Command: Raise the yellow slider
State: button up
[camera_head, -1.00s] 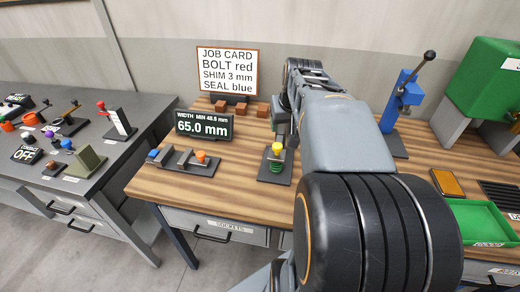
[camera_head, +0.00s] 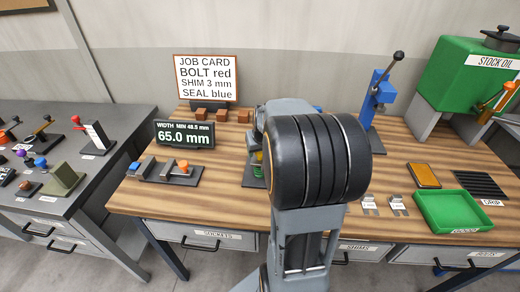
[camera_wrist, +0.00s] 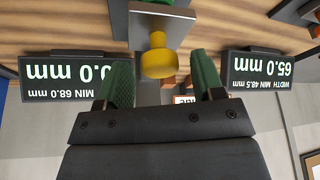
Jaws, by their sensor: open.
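The yellow slider's knob (camera_wrist: 158,55) shows in the wrist view, a short round yellow cap in front of a grey metal upright. My gripper (camera_wrist: 161,68) is open, with one green-padded finger on each side of the knob. Gaps show between the knob and both fingers, and whether it lies fully between the tips cannot be told. In the head view my arm covers nearly all of the slider; only a sliver of its stand (camera_head: 254,182) shows. My gripper is hidden there.
A display (camera_head: 184,134) reads "WIDTH MIN 48.5 mm, 65.0 mm". Another display (camera_wrist: 63,78) in the wrist view reads "0.0 mm, MIN 68.0 mm". An orange-knobbed slide fixture (camera_head: 160,172) stands left. A green tray (camera_head: 455,212) and a blue lever press (camera_head: 379,95) are right.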

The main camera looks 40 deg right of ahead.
jog(key=shift+f, duration=0.2)
jog(key=shift+c, duration=0.3)
jog(key=shift+r, duration=0.1)
grip_shut()
